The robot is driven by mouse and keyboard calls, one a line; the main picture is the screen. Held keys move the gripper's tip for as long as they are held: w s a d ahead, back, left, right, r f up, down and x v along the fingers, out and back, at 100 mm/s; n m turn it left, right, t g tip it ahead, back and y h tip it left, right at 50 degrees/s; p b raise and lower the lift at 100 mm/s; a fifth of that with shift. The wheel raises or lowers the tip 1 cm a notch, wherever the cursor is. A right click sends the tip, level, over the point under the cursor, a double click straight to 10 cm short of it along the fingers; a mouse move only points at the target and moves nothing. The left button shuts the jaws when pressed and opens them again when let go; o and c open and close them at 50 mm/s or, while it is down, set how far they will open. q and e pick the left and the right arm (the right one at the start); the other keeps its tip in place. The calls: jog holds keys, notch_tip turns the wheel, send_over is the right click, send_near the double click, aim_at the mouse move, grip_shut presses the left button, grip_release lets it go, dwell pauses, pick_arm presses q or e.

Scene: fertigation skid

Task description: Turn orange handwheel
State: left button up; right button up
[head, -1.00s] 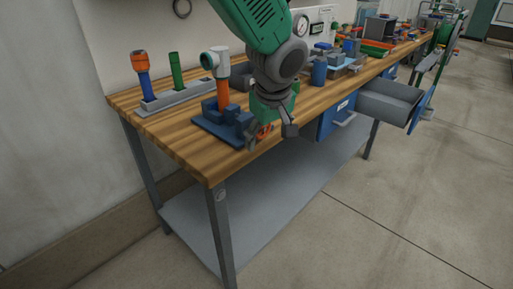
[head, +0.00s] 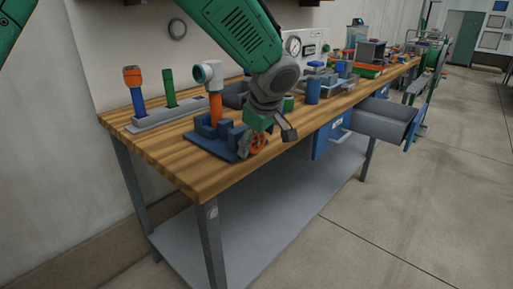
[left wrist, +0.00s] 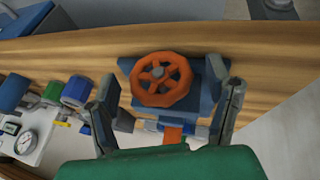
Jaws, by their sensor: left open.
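The orange handwheel (head: 258,144) is on the side of a dark blue block fixture (head: 213,146) at the bench's front edge, partly hidden by my gripper in the head view. In the left wrist view the whole spoked handwheel (left wrist: 161,79) faces me on its blue mount. My left gripper (head: 271,140) is open and right at the wheel. In the left wrist view its two fingers (left wrist: 171,92) stand apart at either side of the wheel, with visible gaps, and hold nothing. My right gripper is not in view.
An orange upright pipe with a grey elbow (head: 208,73) rises from the fixture. A grey rack (head: 155,118) with orange-blue and green tools stands behind left. To the right are a blue cylinder (head: 313,91) and an open grey drawer (head: 383,122). Floor in front is clear.

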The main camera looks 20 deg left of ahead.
pick_arm(q)
jog(key=shift+w+f, duration=0.3)
jog(key=shift+f, duration=0.3)
jog(key=shift+a, duration=0.15)
jog(key=c, duration=1.2)
jog(key=g+y+p, duration=0.1)
jog(key=g+p, duration=0.2)
jog(key=p, duration=0.7)
jog(key=shift+r+m, duration=0.2)
jog(key=shift+m, duration=0.2)
jog(key=shift+f+g+p, duration=0.15)
jog(key=shift+g+p, duration=0.15)
jog(key=shift+g, duration=0.1)
jog(key=o, duration=1.2)
jog(key=shift+f, duration=0.1)
